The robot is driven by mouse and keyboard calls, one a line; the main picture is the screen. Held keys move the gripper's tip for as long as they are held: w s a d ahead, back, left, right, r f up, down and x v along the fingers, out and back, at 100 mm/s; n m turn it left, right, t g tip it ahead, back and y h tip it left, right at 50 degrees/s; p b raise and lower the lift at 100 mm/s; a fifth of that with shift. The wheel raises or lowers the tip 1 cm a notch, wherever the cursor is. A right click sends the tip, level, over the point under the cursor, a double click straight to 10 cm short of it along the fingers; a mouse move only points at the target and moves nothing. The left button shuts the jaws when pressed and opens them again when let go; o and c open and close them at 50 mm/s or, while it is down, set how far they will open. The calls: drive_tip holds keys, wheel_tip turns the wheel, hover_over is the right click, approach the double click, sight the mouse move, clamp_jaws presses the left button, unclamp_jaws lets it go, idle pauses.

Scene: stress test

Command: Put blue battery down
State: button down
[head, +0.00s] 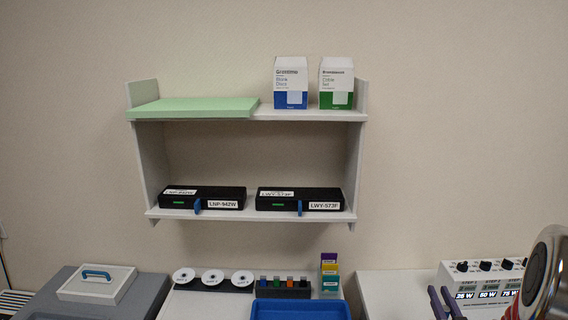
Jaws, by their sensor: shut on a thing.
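My gripper (446,303) is at the lower right, with two dark purple fingers over the right bench. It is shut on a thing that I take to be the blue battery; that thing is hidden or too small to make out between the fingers. A dark rack (283,293) stands on the middle bench, left of my gripper and apart from it. Small coloured cylinders stand in it, one of them blue (276,281); I cannot tell whether these are batteries.
A blue tray (300,309) lies before the rack. Coloured boxes (329,271) stand right of it, discs (213,278) left. A white control box (485,277) is at the right. The wall shelf (250,215) above holds two black cases (203,199). The right bench (395,288) has free room.

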drive_tip(key=w+a+n+y, duration=0.1)
drive_tip(key=w+a, duration=0.3)
drive_tip(key=a, duration=0.9)
drive_tip(key=w+a+n+y, duration=0.1)
drive_tip(key=w+a, duration=0.3)
drive_tip(key=a, duration=1)
drive_tip(key=shift+y, duration=0.6)
drive_tip(key=shift+s+r, duration=0.1)
drive_tip(key=shift+r, duration=0.2)
drive_tip(key=s+f, duration=0.5)
drive_tip(key=f, duration=0.1)
drive_tip(key=shift+f, duration=0.35)
